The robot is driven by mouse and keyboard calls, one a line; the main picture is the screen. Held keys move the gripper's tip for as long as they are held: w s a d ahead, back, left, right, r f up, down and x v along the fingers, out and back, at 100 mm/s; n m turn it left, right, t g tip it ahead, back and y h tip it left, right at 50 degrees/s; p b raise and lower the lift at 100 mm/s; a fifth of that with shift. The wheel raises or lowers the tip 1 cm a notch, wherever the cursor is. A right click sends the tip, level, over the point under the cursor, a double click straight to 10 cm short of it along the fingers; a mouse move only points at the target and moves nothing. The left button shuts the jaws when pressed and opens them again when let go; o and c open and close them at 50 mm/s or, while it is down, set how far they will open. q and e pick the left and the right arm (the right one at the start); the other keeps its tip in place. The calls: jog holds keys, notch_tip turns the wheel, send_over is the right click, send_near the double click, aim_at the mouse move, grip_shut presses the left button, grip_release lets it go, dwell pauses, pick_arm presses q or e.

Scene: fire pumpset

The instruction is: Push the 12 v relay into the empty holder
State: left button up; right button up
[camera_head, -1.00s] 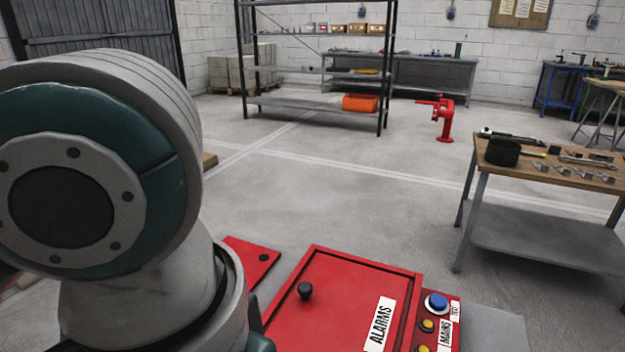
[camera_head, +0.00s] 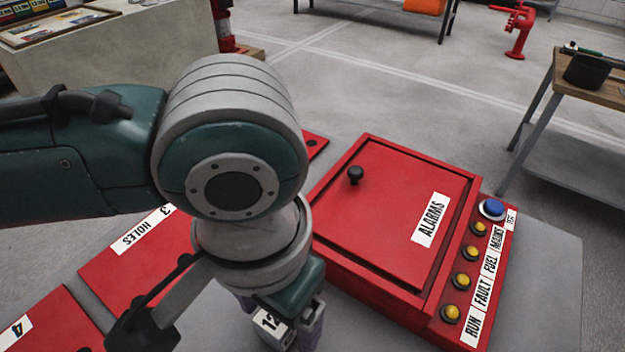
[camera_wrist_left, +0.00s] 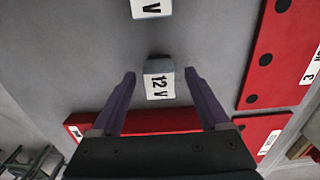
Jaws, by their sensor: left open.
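A pale block marked 12 V, the relay (camera_wrist_left: 159,80), shows in the left wrist view between the two purple fingers of my left gripper (camera_wrist_left: 159,74). The gripper is open, with a gap on each side of the relay. In the head view a white block marked 12 (camera_head: 268,327) shows at the lower edge beside a purple finger (camera_head: 312,330); my arm covers much of this area. A second pale block with a V (camera_wrist_left: 151,8) is cut off at the top of the wrist view. I cannot make out an empty holder. My right gripper is not in view.
A red ALARMS box (camera_head: 395,215) with a black knob stands right of my arm, with yellow buttons (camera_head: 460,281) and a blue one (camera_head: 491,209). A red panel marked 3 HOLES (camera_head: 125,265) lies left. A wooden-topped table (camera_head: 600,98) stands at right.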

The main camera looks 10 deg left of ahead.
pick_arm(q)
jog(key=shift+c, duration=0.4)
grip_shut()
